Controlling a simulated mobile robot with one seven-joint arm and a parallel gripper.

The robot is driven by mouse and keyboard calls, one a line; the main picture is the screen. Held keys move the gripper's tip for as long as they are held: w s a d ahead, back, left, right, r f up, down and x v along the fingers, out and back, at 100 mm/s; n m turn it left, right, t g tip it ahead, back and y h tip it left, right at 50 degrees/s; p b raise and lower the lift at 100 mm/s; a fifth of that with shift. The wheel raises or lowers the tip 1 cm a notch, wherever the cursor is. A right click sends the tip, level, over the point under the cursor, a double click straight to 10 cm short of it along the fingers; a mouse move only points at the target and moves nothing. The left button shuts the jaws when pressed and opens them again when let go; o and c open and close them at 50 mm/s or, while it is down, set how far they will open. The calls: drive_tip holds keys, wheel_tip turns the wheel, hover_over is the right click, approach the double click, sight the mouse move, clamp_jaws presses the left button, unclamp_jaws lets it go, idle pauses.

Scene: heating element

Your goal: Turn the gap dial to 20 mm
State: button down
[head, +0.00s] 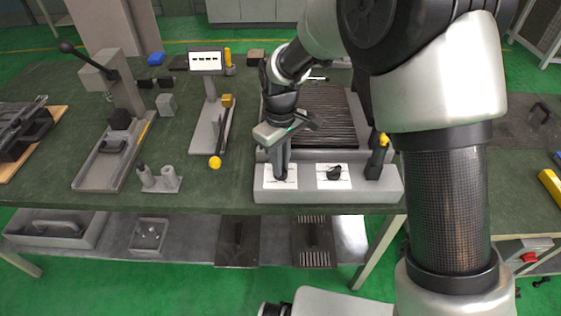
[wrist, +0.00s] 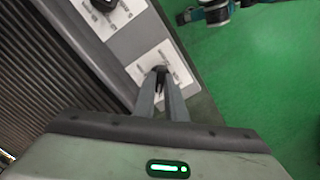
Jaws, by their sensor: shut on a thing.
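Two dials sit on the front panel of a grey heating unit (head: 330,192), each with a dark knob on a white marked plate. My gripper (head: 281,176) points down over the left plate (head: 267,184). In the wrist view, my gripper (wrist: 163,78) is shut on that plate's dark knob (wrist: 160,69), which the fingers partly hide. The right knob (head: 334,172) stands free on its plate (head: 333,184); it also shows in the wrist view (wrist: 103,4). The plate markings are too small to read, so I cannot tell which dial sets the gap, or its setting.
A dark ribbed bed (head: 323,115) lies behind the panel. A yellow-topped lever (head: 382,145) stands right of the dials. A lever press (head: 113,130), a display stand (head: 208,95) and a yellow ball (head: 215,162) are to the left. The table's front edge is just before the panel.

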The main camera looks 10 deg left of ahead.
drive_tip(key=m, duration=0.5)
drive_tip(key=shift+r+p, duration=0.1)
drive_tip(key=shift+p, duration=0.2)
drive_tip(key=m, duration=0.5)
drive_tip(key=shift+p, duration=0.3)
drive_tip(key=m+p, duration=0.1)
drive_tip(key=m, duration=0.3)
drive_tip(key=shift+m, duration=0.3)
drive_tip(key=m+p, duration=0.1)
drive_tip(key=m, duration=0.3)
drive_tip(key=shift+r+m, duration=0.1)
drive_tip(key=shift+m, duration=0.2)
drive_tip(key=m+p, duration=0.2)
drive_tip(key=m, duration=0.2)
drive_tip(key=m+p, duration=0.3)
drive_tip(key=m, duration=0.2)
drive_tip(key=m+p, duration=0.3)
drive_tip(key=m, duration=0.2)
drive_tip(key=shift+w, duration=0.1)
drive_tip(key=shift+m+p, duration=1.15)
drive_tip(key=shift+m, duration=0.45)
